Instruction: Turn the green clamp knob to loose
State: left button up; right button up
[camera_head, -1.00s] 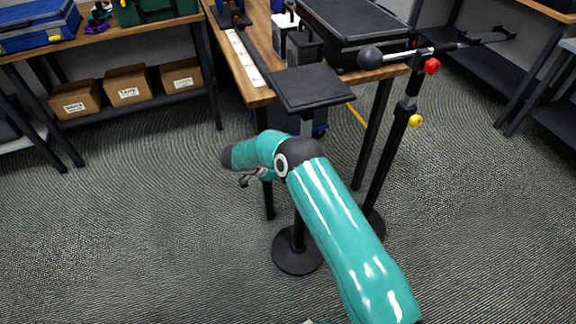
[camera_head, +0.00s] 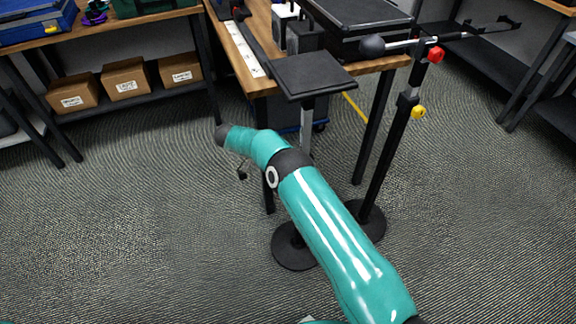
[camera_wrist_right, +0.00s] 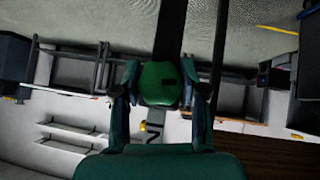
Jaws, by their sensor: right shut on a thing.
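The green clamp knob (camera_wrist_right: 160,84) shows in the right wrist view, between the two fingers of my right gripper (camera_wrist_right: 159,88). The fingers are shut on its sides. In the head view the knob is hidden. My teal right arm reaches in from the lower right, and only a small dark part near its wrist shows below it. The stand with a square black platform (camera_head: 312,73) has its grey post behind my arm and its round base (camera_head: 290,248) on the floor. My left gripper is not in view.
A second black stand with a red knob (camera_head: 436,55) and a yellow knob (camera_head: 418,112) stands just right of the platform stand. A wooden workbench (camera_head: 263,62) is behind the platform. Cardboard boxes (camera_head: 126,82) sit on a shelf at the left. Open carpet lies left of my arm.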

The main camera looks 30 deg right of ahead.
jog(key=o, duration=1.1)
jog(key=shift+f, duration=0.2)
jog(key=shift+r, duration=0.1)
jog(key=shift+w+a+r, duration=0.1)
jog(key=shift+a+r, duration=0.05)
jog(key=shift+a, duration=0.05)
jog(key=shift+v, duration=3.45)
